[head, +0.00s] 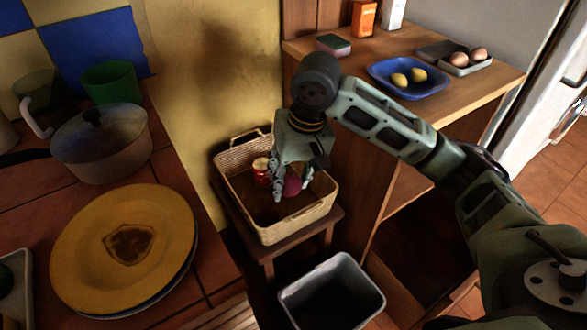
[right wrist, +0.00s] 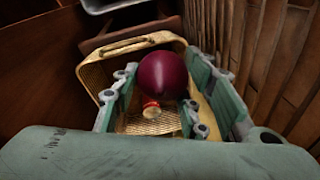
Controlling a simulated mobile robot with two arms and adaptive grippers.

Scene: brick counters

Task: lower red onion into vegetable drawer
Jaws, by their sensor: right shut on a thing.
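The red onion (head: 292,185) is dark purple-red and round. It shows large between the fingers in the right wrist view (right wrist: 162,76). My right gripper (head: 290,183) is shut on it and reaches down over a woven basket (head: 300,228), the only drawer-like container around it. In the right wrist view the basket (right wrist: 100,75) lies below the onion. I cannot tell exactly how far the onion is above the basket floor. A small red item with a pale top (head: 261,170) is inside the basket, left of the gripper. My left gripper is not in view.
The basket rests on a small wooden stool (head: 330,217). A grey bin (head: 332,292) stands in front of it. At left is a tiled counter with a yellow plate (head: 125,250) and a pot (head: 100,145). At right, a wooden counter holds a blue tray (head: 408,78) with yellow items.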

